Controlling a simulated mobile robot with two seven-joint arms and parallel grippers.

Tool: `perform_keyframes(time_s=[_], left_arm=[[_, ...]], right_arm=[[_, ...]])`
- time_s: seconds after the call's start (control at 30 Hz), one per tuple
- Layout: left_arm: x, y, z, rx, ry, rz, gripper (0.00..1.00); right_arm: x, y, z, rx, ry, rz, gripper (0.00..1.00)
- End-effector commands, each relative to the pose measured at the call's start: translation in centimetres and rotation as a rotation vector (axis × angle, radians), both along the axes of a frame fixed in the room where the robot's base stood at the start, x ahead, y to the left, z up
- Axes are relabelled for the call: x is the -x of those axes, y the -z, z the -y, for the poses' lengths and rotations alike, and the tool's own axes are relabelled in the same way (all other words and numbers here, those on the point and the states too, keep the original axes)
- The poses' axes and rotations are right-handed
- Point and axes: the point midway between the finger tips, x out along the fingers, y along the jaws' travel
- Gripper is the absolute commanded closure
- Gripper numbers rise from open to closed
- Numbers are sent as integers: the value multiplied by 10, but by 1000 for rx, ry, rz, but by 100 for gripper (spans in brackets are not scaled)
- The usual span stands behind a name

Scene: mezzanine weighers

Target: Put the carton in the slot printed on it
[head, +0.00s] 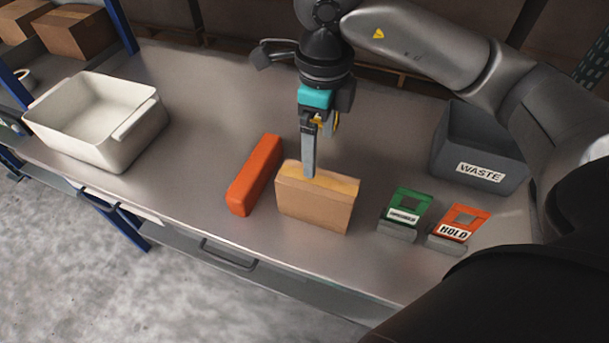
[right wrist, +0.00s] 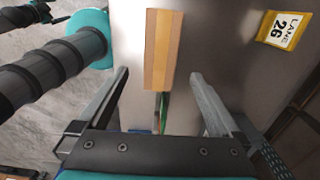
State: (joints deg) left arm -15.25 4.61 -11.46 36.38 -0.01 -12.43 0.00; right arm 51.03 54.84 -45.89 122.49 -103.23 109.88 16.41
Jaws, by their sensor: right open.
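The carton (head: 312,206) is a light brown box standing on the steel bench, with a paler tape strip along its top. No printing on it is readable in either view. My right gripper (head: 312,172) points down over the carton's top, open. In the right wrist view the carton (right wrist: 163,50) shows between and beyond the two open fingers; I cannot tell whether they touch it. To its right stand a green sign (head: 408,200) with a small, hard-to-read label and an orange sign (head: 466,217) reading HOLD. My left gripper is not in view.
An orange block (head: 255,174) lies just left of the carton. A white tub (head: 124,141) stands at the left, and a grey bin (head: 476,146) marked WASTE at the right. The bench between tub and block is clear.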

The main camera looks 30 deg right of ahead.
Motion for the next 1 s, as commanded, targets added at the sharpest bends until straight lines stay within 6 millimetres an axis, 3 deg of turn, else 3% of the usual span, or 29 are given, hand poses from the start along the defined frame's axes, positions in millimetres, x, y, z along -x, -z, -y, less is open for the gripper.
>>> perform_keyframes(time_s=[0.2, 0.33, 0.5, 0.7, 1.0], left_arm=[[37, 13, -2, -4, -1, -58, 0], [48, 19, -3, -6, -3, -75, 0], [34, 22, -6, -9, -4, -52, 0], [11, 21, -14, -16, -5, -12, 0], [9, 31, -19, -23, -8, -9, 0]], right_arm=[[2, 46, 0, -1, 0, -7, 0], [1, 72, 0, -1, -1, -7, 0], [1, 92, 0, -1, -1, -3, 0], [-1, 101, 0, -2, -1, -3, 0], [-5, 143, 1, -3, -1, -5, 0]])
